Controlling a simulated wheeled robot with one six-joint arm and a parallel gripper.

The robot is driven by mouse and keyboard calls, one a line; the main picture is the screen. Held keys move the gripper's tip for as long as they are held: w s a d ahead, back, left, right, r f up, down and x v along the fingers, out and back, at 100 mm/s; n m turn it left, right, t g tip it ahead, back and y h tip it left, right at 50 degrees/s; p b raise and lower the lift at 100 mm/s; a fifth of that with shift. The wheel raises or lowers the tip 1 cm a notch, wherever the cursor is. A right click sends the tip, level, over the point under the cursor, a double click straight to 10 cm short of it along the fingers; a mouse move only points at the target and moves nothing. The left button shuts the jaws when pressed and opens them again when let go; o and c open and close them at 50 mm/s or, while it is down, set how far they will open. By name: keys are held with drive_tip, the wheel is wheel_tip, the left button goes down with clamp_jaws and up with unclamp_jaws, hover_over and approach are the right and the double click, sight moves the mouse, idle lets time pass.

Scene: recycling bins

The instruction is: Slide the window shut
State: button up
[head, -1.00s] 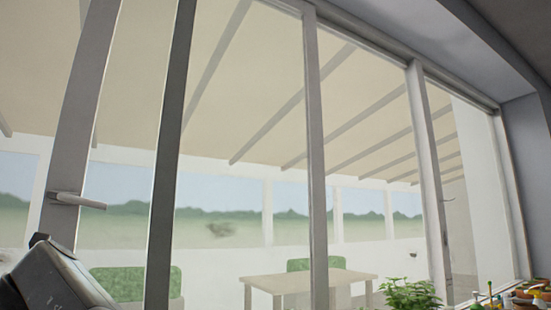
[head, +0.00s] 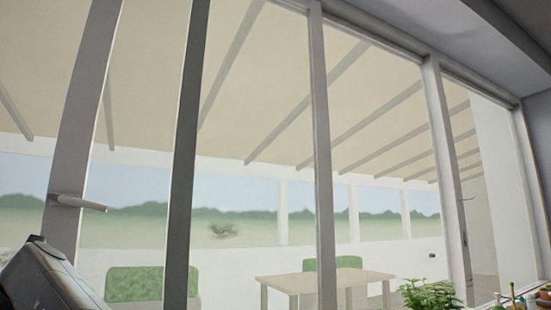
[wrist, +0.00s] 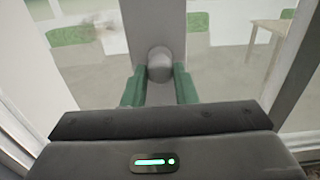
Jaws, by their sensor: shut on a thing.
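The window's sliding panel has a wide pale grey upright (head: 82,130) at the left of the head view. A light lever handle (head: 78,203) sticks out to the right from it. In the wrist view my gripper (wrist: 159,76) has its two green fingers on either side of a rounded grey handle part (wrist: 160,64), shut on it in front of the grey upright (wrist: 155,22). In the head view a dark part of my arm is at the lower left, and the fingers cannot be made out. A darker upright (head: 187,150) stands right of the handle, with glass between.
More window uprights (head: 318,150) stand to the right. A potted plant (head: 430,295) and small items (head: 515,300) are at the lower right. Beyond the glass are a table (head: 325,280) and green chairs (head: 150,283).

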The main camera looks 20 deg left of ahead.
drive_tip(key=s+a+p, duration=2.2)
drive_tip(key=s, duration=0.3)
drive_tip(key=shift+s+a+r, duration=0.15)
drive_tip(key=shift+s+a, duration=0.05)
drive_tip(key=shift+a, duration=0.1)
idle(5.9)
